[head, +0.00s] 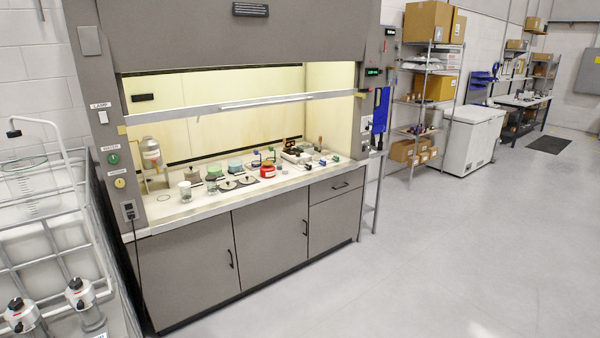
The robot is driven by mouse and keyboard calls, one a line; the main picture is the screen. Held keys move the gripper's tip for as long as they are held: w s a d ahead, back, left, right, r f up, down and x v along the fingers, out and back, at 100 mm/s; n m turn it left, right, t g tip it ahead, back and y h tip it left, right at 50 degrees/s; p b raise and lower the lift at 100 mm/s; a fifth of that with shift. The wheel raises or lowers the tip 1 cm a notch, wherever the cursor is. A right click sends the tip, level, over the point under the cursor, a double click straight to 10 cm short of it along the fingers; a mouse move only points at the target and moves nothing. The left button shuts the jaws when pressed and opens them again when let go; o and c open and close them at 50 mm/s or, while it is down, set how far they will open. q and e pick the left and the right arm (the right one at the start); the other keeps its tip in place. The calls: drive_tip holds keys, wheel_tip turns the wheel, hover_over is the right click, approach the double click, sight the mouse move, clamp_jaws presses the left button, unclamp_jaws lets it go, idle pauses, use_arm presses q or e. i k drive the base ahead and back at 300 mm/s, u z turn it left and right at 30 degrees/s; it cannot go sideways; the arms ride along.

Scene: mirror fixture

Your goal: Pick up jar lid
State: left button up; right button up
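Several small items stand on the white worktop (180,210) of a lit fume hood. Two flat grey discs with a raised middle, a left disc (228,185) and a right disc (247,180), lie near the front edge and look like lids. A red round item (267,171) sits to their right. A green-topped round container (235,166) stands behind them. I cannot tell for sure which of these is the jar lid, as they are small at this distance. Neither of my grippers is in view.
A clear glass (185,191) stands at the worktop's front left. The hood's sash (240,105) is raised above the worktop. Grey cabinets (270,235) are below. A white rack (45,235) is at the left. The floor (450,250) at the right is clear.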

sight(227, 185)
drive_tip(key=u, duration=0.4)
drive_tip(key=i, duration=2.3)
drive_tip(key=u, duration=0.45)
